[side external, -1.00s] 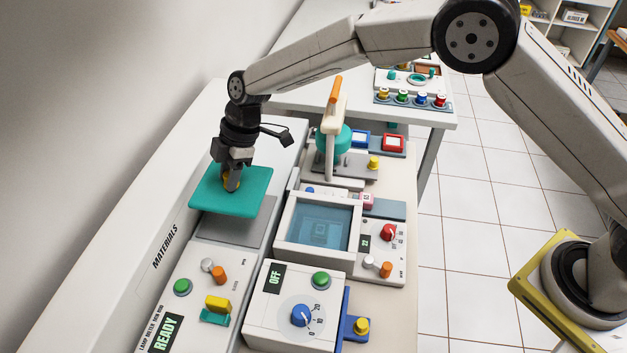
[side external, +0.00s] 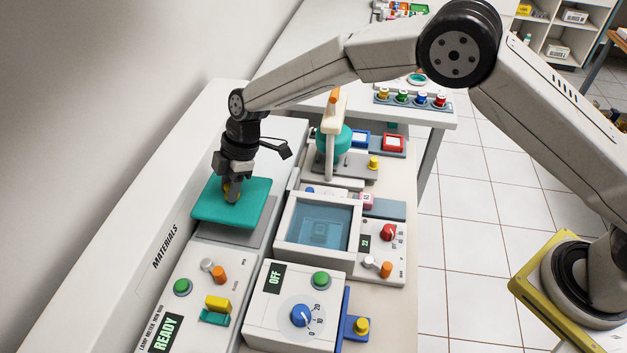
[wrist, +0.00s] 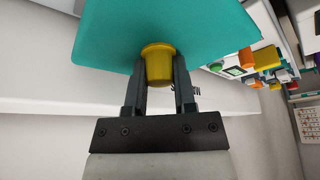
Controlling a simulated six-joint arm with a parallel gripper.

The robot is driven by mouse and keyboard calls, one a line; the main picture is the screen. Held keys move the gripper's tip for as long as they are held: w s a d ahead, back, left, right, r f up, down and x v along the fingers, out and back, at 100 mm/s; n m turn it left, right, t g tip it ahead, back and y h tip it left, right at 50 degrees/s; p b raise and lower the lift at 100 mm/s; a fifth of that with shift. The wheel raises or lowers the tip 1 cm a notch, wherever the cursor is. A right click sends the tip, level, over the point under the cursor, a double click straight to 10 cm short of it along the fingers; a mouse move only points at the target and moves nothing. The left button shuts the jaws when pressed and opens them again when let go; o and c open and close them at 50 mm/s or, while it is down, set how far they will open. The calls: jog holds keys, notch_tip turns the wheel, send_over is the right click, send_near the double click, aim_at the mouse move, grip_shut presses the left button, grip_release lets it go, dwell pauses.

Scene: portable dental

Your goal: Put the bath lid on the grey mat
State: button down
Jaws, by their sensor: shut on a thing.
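The bath lid (side external: 245,211) is a flat teal square plate with a yellow knob (wrist: 158,64) on top. My gripper (side external: 232,192) is above the lid and shut on its knob; in the wrist view the two dark fingers (wrist: 160,85) stand on either side of the knob. The lid is over the grey mat (side external: 247,237), covering most of it, with the mat's near and right parts showing. The lid looks level and very close to the mat; I cannot tell whether it touches. The open bath (side external: 320,226) with blue liquid is to the right.
A READY panel (side external: 190,290) with knobs stands in front of the mat. A box marked OFF (side external: 297,295) is at the front right. A teal and cream device with an orange tip (side external: 334,139) stands behind the bath. The wall is at the left.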

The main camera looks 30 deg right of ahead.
jog(key=shift+f, duration=2.05)
jog(key=shift+f, duration=0.15)
jog(key=shift+c, duration=1.8)
grip_release()
jog(key=shift+v, duration=3.65)
jog(key=shift+d+r, duration=0.2)
